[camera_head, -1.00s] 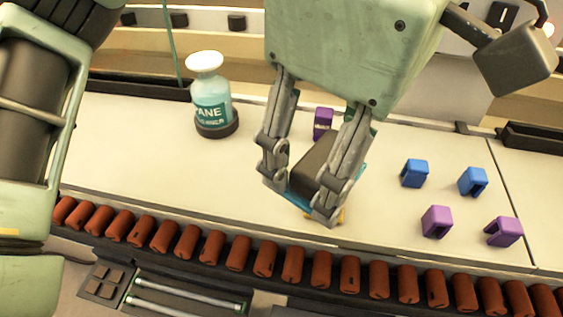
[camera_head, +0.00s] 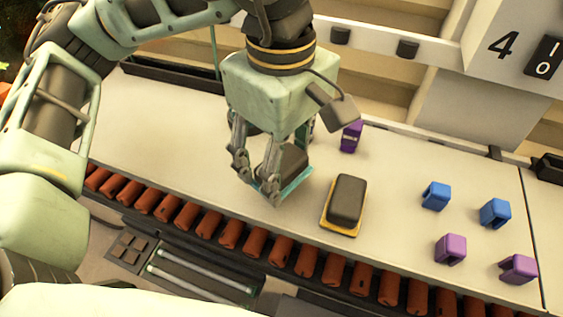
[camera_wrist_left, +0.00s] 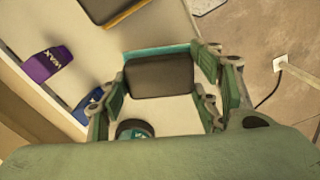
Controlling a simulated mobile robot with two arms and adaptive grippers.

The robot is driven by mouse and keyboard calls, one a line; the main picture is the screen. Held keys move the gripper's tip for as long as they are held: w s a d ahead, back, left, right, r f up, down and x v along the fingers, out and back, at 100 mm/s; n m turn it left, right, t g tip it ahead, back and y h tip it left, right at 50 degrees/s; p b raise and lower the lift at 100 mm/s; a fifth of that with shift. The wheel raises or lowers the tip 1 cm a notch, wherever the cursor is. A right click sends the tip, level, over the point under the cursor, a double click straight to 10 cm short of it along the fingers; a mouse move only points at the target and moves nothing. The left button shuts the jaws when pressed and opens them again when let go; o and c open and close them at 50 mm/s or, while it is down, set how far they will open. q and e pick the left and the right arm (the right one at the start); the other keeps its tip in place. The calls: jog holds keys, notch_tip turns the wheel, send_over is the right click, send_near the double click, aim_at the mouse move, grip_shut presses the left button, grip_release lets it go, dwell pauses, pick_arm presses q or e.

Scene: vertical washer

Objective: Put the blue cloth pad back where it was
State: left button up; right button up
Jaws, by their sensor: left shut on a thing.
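The blue cloth pad (camera_head: 297,181) has a dark grey block-shaped back and a thin blue-teal edge. My left gripper (camera_head: 258,186) is shut on it, with a finger on either side, over the pale counter left of the yellow-edged pad. In the left wrist view, the pad's dark back (camera_wrist_left: 158,77) sits between the fingers (camera_wrist_left: 165,85). I cannot tell whether the pad touches the counter. My right gripper is not in view.
A yellow-edged dark pad (camera_head: 346,200) lies on the counter (camera_head: 395,225). A purple container (camera_head: 351,137) stands behind. Blue blocks (camera_head: 436,195) and purple blocks (camera_head: 451,248) sit at right. Brown rollers (camera_head: 282,250) line the front edge. My gripper mostly hides the bottle.

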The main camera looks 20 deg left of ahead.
pick_arm(q)
notch_tip(320, 180, down, 2)
jog(key=shift+s+f+p, duration=0.1)
jog(key=shift+p, duration=0.25)
jog(key=shift+f, duration=0.25)
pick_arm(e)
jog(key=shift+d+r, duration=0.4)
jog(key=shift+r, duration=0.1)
pick_arm(q)
jog(key=shift+f, duration=0.1)
jog(key=o, duration=1)
jog(key=shift+o, duration=0.2)
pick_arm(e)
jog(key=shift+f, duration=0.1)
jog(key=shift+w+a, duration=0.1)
